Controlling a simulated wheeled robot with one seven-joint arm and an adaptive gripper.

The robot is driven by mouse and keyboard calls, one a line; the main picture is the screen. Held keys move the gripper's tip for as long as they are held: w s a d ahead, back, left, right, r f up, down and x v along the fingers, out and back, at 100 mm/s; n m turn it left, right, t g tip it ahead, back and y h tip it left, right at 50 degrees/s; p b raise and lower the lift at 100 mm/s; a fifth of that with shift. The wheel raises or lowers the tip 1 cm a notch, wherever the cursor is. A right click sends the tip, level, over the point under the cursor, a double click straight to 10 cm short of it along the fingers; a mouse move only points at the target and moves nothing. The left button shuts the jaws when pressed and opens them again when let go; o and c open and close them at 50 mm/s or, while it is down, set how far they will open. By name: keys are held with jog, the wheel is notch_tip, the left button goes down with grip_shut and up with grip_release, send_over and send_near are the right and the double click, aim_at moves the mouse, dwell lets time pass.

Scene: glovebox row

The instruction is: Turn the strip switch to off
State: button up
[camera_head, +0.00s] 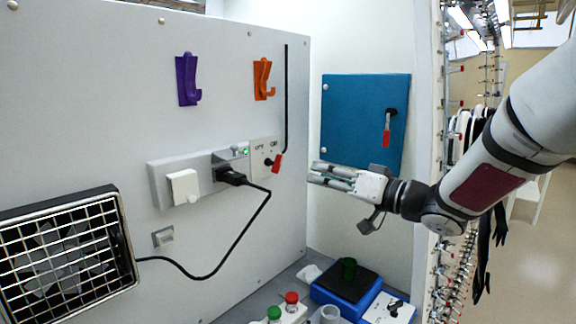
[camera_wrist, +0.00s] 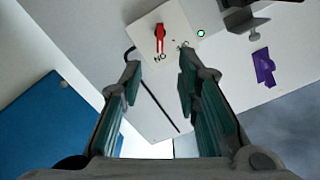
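A grey-white power strip (camera_head: 158,182) is mounted on the grey panel, with a black plug (camera_head: 230,176) in it. A green light (camera_head: 245,152) is lit at its right end, and it also shows in the wrist view (camera_wrist: 200,33). Beside this end is a plate (camera_head: 262,150) with a red-handled lever (camera_head: 277,163) and ON/OFF lettering. The lever also shows in the wrist view (camera_wrist: 160,38), beyond the fingertips. My gripper (camera_head: 312,173) is right of the lever, apart from it. In the wrist view my gripper (camera_wrist: 158,76) is open and empty.
A blue panel (camera_head: 360,118) with a second red-handled lever (camera_head: 387,130) is behind my gripper. Purple (camera_head: 187,80) and orange (camera_head: 262,80) hooks hang above the strip. A caged fan (camera_head: 65,250) is at left. A blue box (camera_head: 340,300) and other items stand below.

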aim_at(280, 165)
jog(key=x, duration=1.2)
jog(key=shift+w+a+f, duration=0.1)
jog(key=shift+w+a, duration=0.05)
jog(key=shift+a, duration=0.15)
grip_shut()
